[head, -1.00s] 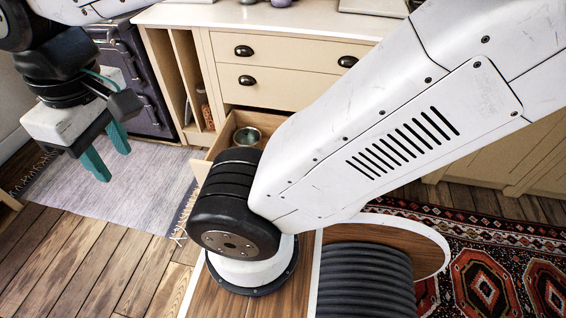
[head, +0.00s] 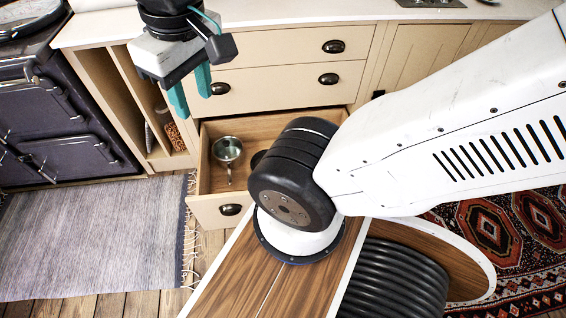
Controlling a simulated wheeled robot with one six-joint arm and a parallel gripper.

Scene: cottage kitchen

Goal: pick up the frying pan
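My gripper (head: 191,93) hangs at the upper left, in front of the cream cabinet and above the open drawer's left side. Its two teal fingers point down, stand apart and hold nothing. The open bottom drawer (head: 213,182) holds a shiny metal pan with a handle (head: 227,150). Beside it is a dark rounded item (head: 257,158), mostly hidden behind my arm. It may be the frying pan, but I cannot tell. The drawer's right part is hidden by my arm.
A dark range cooker (head: 65,125) stands at the left, with a round lid on top. The worktop (head: 290,12) runs along the back. Open cabinet slots (head: 120,100) stand left of the drawer. A grey rug (head: 90,240) lies on clear floor at the left.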

